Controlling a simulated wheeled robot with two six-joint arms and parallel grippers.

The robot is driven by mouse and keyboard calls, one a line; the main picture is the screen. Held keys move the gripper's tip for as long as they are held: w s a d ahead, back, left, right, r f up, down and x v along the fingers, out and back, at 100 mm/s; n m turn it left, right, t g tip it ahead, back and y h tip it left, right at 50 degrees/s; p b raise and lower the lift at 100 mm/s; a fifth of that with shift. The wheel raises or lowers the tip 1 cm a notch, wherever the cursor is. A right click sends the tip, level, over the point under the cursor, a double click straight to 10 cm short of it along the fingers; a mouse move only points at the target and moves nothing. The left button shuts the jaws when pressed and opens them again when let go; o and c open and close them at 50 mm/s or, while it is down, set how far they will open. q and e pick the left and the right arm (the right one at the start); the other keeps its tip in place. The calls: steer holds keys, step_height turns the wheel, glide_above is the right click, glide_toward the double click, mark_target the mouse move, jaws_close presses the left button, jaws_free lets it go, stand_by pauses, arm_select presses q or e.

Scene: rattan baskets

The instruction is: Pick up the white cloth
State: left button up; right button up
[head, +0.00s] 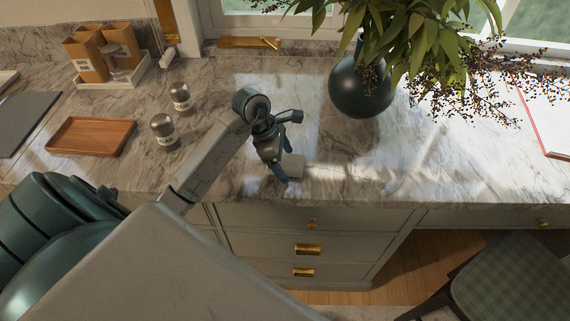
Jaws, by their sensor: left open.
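I cannot clearly make out a white cloth in the head view. My left gripper (281,168) is above the front part of the marble counter (225,165), left of the dark vase, with its fingers pointing down. It is open. A small pale grey shape shows beside its fingers; I cannot tell whether it is part of the gripper or something on the counter. Bright sunlit patches on the marble make pale things hard to tell apart. My right gripper is not in view.
A dark round vase (360,88) with leafy branches stands behind right. Two metal-topped shakers (164,131), a wooden tray (92,136) and a caddy with brown boxes (86,59) are left. Drawers (306,243) lie below the counter edge; a green chair (515,280) stands right.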

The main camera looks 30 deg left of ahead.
mark_target(292, 161)
arm_select(q)
steer(key=shift+c, duration=0.4)
steer(key=c, duration=1)
steer(key=shift+r+p, duration=0.4)
steer(key=shift+p, duration=0.05)
step_height(292, 161, up, 3)
steer(key=shift+r+p, duration=0.2)
steer(key=shift+p, duration=0.3)
steer(key=s+a, duration=0.1)
steer(key=s, duration=0.1)
steer(key=s+a, duration=0.2)
steer(key=s, duration=0.1)
steer(key=s+a, duration=0.2)
steer(key=shift+s+a+r, duration=0.15)
steer(key=shift+a+r, duration=0.05)
steer(key=shift+a, duration=0.05)
steer(key=s+a+p, duration=0.1)
steer(key=s+p, duration=0.1)
steer(key=s+a+r+p, duration=0.1)
steer(key=s+a+p, duration=0.1)
steer(key=p, duration=0.1)
steer(key=shift+s+a, duration=0.1)
steer(key=shift+s, duration=0.2)
steer(key=shift+s+a+f+p, duration=0.15)
steer(key=shift+s+a+p, duration=0.3)
steer(key=shift+p, duration=0.45)
